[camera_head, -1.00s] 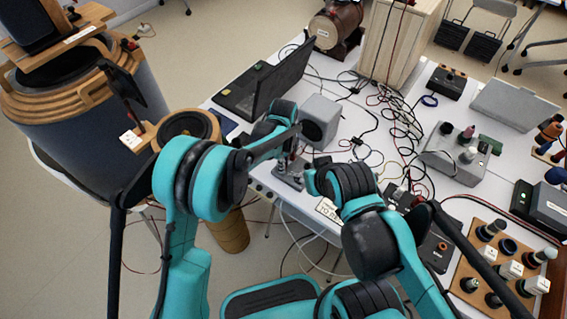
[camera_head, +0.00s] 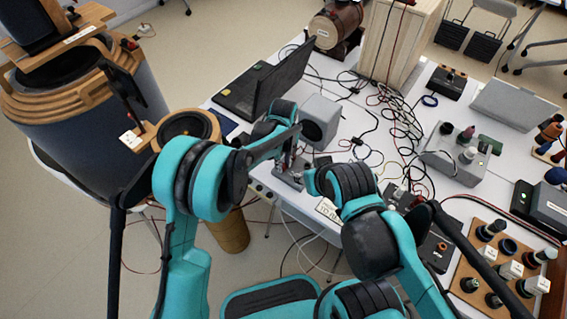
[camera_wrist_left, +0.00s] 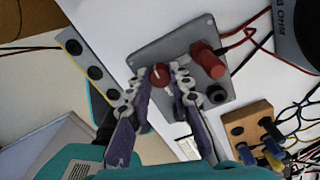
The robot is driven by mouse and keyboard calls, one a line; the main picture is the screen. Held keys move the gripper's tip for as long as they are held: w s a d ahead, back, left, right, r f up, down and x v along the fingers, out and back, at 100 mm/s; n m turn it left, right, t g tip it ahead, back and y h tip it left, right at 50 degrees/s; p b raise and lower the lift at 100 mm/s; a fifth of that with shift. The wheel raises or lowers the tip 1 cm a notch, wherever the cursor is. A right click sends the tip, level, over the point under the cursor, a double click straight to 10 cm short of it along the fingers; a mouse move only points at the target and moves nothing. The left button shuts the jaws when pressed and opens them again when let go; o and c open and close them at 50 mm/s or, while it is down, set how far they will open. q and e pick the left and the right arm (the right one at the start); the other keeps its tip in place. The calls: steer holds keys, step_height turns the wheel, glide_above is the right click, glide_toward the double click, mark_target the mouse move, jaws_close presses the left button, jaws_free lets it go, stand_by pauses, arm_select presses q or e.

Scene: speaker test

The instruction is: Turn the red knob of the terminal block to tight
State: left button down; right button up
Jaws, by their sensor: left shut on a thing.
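The terminal block (camera_wrist_left: 222,101) is a grey plate on the white table's near edge. It carries a red knob (camera_wrist_left: 160,74) with a pale pointer line, a larger red post (camera_wrist_left: 207,58) and a black post. In the head view the block (camera_head: 289,181) is small and partly covered. My left gripper (camera_wrist_left: 161,82) is shut on the red knob, one finger on each side of it. In the head view the left gripper (camera_head: 290,164) reaches down over the block, and its fingertips are too small to read.
A grey speaker box (camera_head: 320,120) and an open laptop (camera_head: 262,88) stand behind the block. A metal strip with black sockets (camera_wrist_left: 92,71) and a wooden terminal board (camera_wrist_left: 245,128) flank it in the wrist view. Loose cables cross the table.

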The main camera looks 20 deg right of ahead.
stand_by(0.3)
arm_select(q)
steer(key=c, duration=1.3)
jaws_free()
steer(key=shift+c, duration=0.2)
step_height(320, 180, up, 12)
